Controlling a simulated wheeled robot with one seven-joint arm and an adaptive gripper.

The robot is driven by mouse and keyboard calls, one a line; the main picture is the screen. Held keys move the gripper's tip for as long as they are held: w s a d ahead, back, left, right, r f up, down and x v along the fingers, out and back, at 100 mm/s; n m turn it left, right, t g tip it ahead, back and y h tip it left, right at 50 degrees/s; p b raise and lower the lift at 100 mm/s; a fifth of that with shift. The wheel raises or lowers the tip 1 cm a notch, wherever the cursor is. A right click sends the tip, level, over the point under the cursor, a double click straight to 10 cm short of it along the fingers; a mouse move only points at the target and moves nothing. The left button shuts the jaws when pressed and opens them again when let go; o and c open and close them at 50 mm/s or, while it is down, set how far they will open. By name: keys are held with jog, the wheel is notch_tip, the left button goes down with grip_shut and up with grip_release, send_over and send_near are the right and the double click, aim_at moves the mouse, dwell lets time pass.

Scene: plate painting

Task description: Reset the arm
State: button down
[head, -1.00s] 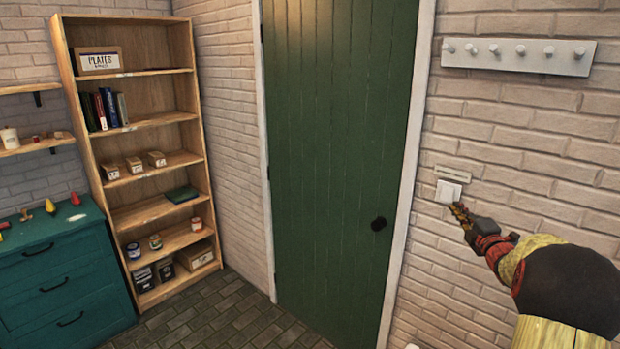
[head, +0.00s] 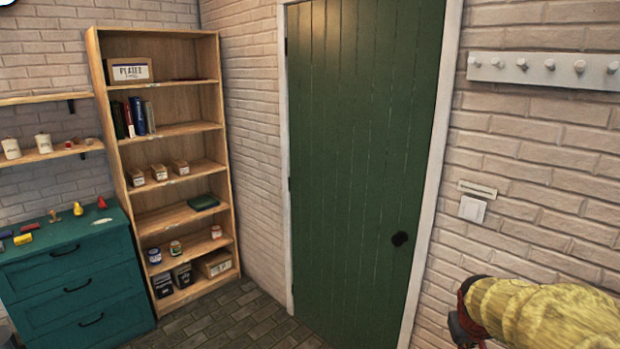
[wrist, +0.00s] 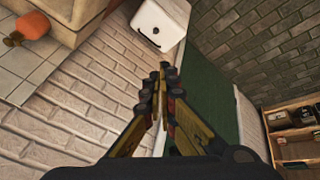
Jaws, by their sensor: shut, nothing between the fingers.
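My gripper shows in the wrist view (wrist: 163,76) with its two fingers shut together and nothing between them. In the head view my arm, in a yellow sleeve, is at the lower right in front of the brick wall, and the fingertips cannot be made out there. The white light switch (head: 472,209) on the wall is above and apart from my arm.
A green door (head: 360,170) with a dark knob (head: 399,239) stands closed in the middle. A wooden shelf (head: 165,135) and a teal drawer cabinet (head: 75,270) are at left. A white peg rail (head: 545,71) is at upper right. Tiled floor (head: 235,322) is clear before the door.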

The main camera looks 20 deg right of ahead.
jog(key=s+a+r+n+y, duration=0.1)
jog(key=s+a+r, duration=0.1)
jog(key=a, duration=0.8)
jog(key=s+a+r+n+t+y, duration=0.1)
jog(key=s+a+r, duration=0.2)
jog(key=a, duration=0.8)
jog(key=s+a+r+n+t+y, duration=0.1)
jog(key=s+a+r+y, duration=0.1)
jog(key=s+a, duration=0.4)
jog(key=a+r, duration=0.1)
jog(key=a, duration=0.4)
jog(key=shift+r+n, duration=0.15)
jog(key=shift+n, duration=0.25)
jog(key=shift+a, duration=0.1)
